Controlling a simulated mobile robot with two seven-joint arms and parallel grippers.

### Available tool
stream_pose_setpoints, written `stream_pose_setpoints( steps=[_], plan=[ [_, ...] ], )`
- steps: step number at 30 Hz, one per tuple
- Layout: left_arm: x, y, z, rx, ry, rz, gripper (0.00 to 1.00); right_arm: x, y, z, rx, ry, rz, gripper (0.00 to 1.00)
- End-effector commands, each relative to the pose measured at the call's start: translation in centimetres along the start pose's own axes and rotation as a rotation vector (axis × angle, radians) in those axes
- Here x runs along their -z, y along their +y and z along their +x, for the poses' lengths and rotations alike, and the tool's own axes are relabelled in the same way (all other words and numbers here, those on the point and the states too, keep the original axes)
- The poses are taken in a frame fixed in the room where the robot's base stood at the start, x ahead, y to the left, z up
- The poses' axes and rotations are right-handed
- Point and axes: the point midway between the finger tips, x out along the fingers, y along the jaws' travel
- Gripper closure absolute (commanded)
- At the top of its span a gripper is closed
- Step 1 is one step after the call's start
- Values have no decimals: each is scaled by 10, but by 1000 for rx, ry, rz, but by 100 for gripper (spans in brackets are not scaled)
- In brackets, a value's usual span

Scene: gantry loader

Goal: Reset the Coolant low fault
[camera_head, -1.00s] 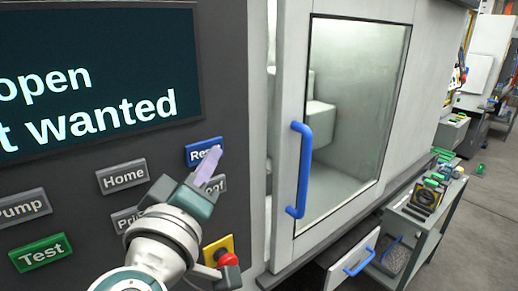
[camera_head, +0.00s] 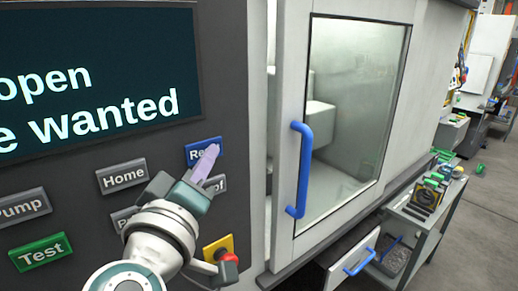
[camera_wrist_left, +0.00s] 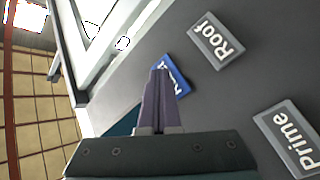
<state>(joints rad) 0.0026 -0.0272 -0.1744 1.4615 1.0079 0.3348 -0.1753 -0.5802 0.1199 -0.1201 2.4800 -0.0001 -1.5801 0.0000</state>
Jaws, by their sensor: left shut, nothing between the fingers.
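A blue button (camera_head: 196,150) on the dark control panel shows the letters "Re"; my fingers hide the rest of its label. My left gripper (camera_head: 211,152) is shut and empty, with its purple fingertips at the blue button's right part. In the left wrist view the shut fingers (camera_wrist_left: 159,75) lie over the blue button (camera_wrist_left: 175,75). I cannot tell whether they touch it. The screen (camera_head: 95,75) above reads "open" and "e wanted", cut off at the left. My right gripper is not in view.
Nearby buttons are Home (camera_head: 122,176), Roof (camera_wrist_left: 216,40), Prime (camera_wrist_left: 290,138), Pump (camera_head: 22,205) and green Test (camera_head: 40,252). A red emergency knob (camera_head: 229,268) sits below on a yellow plate. The machine door with a blue handle (camera_head: 302,170) stands to the right.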

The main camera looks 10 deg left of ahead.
Motion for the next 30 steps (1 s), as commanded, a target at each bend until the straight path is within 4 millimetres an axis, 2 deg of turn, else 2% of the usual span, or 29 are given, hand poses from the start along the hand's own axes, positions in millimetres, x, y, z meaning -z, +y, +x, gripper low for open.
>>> stream_pose_setpoints(
  steps=[30],
  plan=[
    [-7, 8, -11, 0, 1, 0, 100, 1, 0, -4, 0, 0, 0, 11]
  ],
)
